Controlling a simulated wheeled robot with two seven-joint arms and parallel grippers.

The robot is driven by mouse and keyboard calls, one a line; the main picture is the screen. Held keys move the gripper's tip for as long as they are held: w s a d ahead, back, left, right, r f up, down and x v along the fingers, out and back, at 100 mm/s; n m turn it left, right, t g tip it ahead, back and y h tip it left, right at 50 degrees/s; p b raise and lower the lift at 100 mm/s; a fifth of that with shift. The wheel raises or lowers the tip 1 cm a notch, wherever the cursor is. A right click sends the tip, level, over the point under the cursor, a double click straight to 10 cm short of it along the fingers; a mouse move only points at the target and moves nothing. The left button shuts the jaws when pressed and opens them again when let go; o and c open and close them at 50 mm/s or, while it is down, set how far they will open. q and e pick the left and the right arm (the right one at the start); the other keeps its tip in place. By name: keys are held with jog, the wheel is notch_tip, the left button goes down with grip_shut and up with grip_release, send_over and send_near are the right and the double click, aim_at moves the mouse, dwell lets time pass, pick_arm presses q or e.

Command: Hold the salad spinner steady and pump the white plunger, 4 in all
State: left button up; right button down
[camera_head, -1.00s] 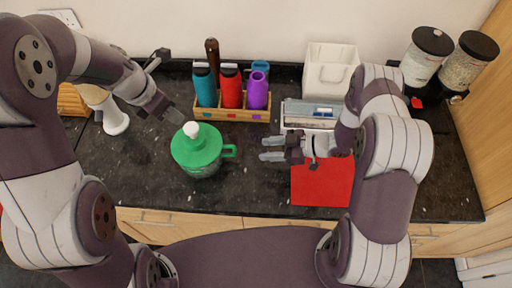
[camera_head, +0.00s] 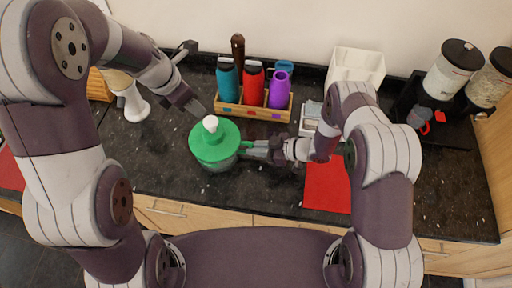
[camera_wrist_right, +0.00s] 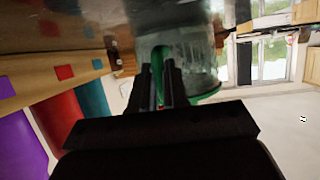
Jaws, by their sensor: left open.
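The salad spinner has a green lid (camera_head: 213,147), a clear bowl and a white plunger (camera_head: 210,123) standing up on top. It stands upright on the dark counter. My left gripper (camera_head: 199,108) is open and empty, just above and behind the plunger, apart from it. My right gripper (camera_head: 248,149) is at the spinner's green side handle. In the right wrist view the handle (camera_wrist_right: 158,58) lies between the two close-set fingers (camera_wrist_right: 160,88), and the clear bowl (camera_wrist_right: 195,50) is beyond. The fingers look closed on the handle, whose near part they partly hide.
A wooden rack (camera_head: 252,111) with teal, red and purple bottles stands behind the spinner. A red mat (camera_head: 326,186) lies right, partly under my right arm. A white bin (camera_head: 355,67) and lidded jars (camera_head: 452,68) stand at the back right. The counter in front is clear.

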pick_arm(q)
grip_shut()
dwell(1.6)
